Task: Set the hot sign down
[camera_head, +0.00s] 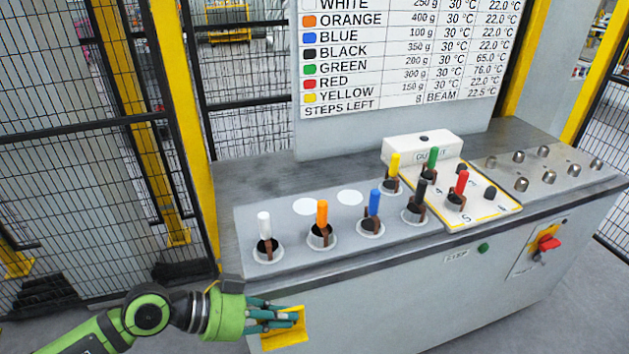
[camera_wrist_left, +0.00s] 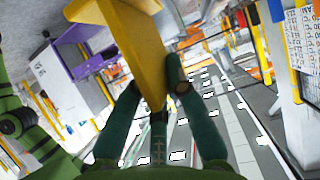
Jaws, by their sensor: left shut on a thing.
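The hot sign (camera_head: 288,338) is a yellow folded plate. My left gripper (camera_head: 283,316) is shut on it and holds it in front of the grey cabinet, below the level of its top. My right gripper is not in view.
The cabinet top (camera_head: 340,250) carries several sockets with coloured pegs, including a white peg (camera_head: 264,226) and a red peg (camera_head: 462,184). A white box (camera_head: 422,150) and round knobs stand to the right. A board with a table (camera_head: 400,60) stands behind. Mesh fence (camera_head: 75,150) fills the left.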

